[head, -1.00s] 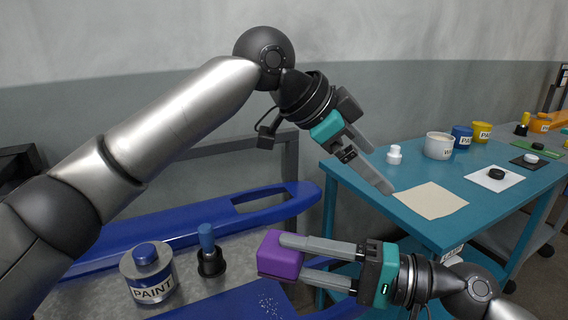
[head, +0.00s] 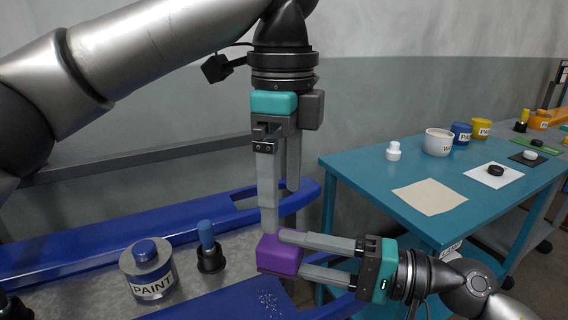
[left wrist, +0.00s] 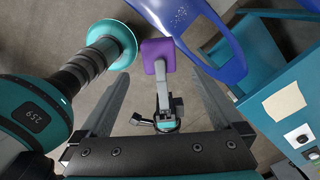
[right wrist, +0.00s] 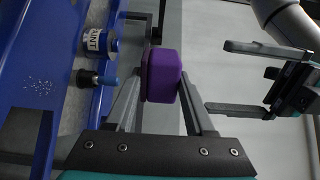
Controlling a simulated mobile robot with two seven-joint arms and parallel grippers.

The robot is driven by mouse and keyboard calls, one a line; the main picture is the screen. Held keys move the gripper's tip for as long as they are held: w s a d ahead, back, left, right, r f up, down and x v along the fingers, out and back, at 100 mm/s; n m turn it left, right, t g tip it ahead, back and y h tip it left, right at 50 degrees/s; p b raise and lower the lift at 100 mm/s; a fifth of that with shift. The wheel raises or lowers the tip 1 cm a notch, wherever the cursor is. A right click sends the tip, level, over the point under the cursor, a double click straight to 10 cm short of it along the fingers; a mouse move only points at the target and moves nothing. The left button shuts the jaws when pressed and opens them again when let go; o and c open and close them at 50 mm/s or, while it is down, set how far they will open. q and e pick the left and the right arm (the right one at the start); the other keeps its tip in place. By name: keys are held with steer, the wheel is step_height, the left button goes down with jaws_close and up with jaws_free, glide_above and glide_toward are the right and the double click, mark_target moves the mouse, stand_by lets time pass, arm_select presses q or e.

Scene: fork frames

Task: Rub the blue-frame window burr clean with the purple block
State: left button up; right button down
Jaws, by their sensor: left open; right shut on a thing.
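The purple block (head: 281,254) is held between the fingers of my right gripper (head: 292,258). It also shows in the right wrist view (right wrist: 161,76) and the left wrist view (left wrist: 158,55). My left gripper (head: 281,205) points down just above the block in the head view, its fingers apart and empty. The near blue frame (head: 215,306) carries pale specks of burr (head: 269,303), below the block in the head view. The specks also show in the right wrist view (right wrist: 40,86), beside a dark window opening (right wrist: 22,130).
A far blue frame (head: 120,238) lies behind a paint jar (head: 148,268) and a blue-handled tool in a black holder (head: 208,250). A teal table (head: 370,172) at the right holds a beige sheet (head: 430,197), a white cup and paint pots.

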mark_target(281, 251)
arm_select(q)
step_height(281, 251, down, 9)
steer(key=shift+r, duration=0.2)
steer(key=shift+c, duration=0.2)
steer(key=c, duration=1.4)
arm_select(e)
steer(key=shift+s, duration=0.1)
arm_select(q)
jaws_close()
arm_select(e)
steer(key=shift+c, duration=0.9)
jaws_free()
steer(key=shift+d, duration=0.1)
